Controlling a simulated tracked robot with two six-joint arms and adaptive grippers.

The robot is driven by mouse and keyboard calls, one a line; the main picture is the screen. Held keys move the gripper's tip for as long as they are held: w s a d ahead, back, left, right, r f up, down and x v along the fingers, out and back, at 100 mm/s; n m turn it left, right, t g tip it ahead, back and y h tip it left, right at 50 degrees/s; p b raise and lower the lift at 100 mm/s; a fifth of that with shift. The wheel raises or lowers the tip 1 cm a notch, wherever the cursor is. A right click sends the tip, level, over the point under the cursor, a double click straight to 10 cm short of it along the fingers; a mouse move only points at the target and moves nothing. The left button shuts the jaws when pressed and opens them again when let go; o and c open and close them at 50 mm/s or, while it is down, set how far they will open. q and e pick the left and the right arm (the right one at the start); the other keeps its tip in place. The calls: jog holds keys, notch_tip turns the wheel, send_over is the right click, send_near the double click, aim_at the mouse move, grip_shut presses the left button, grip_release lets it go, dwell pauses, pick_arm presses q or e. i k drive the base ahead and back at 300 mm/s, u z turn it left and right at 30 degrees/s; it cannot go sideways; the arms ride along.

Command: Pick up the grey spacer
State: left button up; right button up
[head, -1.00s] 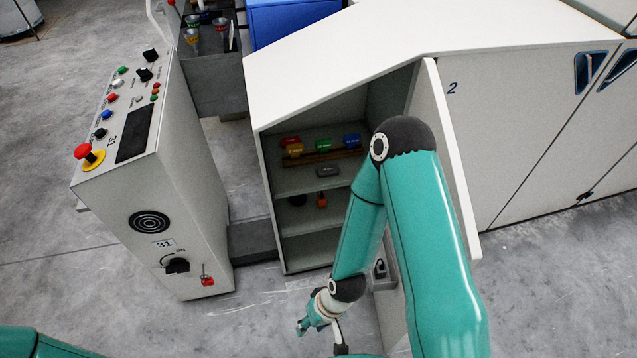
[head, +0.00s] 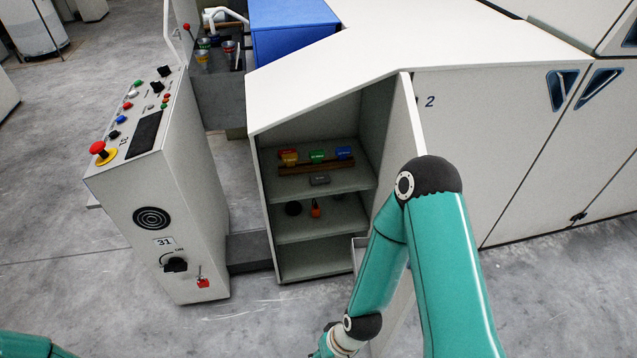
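The grey spacer (head: 319,179) looks like a small dark grey block with faint markings. It lies near the front of the upper shelf (head: 350,181) inside the open cabinet, in the head view. My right arm comes in from the lower right and bends down in front of the cabinet's right side. Its wrist is cut off by the bottom edge, so my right gripper is out of the picture. Only a bit of my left arm shows in the bottom left corner, and my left gripper is out of view. Nothing touches the spacer.
Behind the spacer, a brown rack (head: 316,167) holds red, yellow, green and blue pieces. A black round thing (head: 293,208) and an orange-red item (head: 315,208) sit on the shelf below. The cabinet door (head: 412,125) stands open at right. A control console (head: 165,200) stands left.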

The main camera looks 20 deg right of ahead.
aim_at(320, 179)
jog(key=z, duration=0.05)
jog(key=i, duration=0.9)
jog(key=u, duration=0.05)
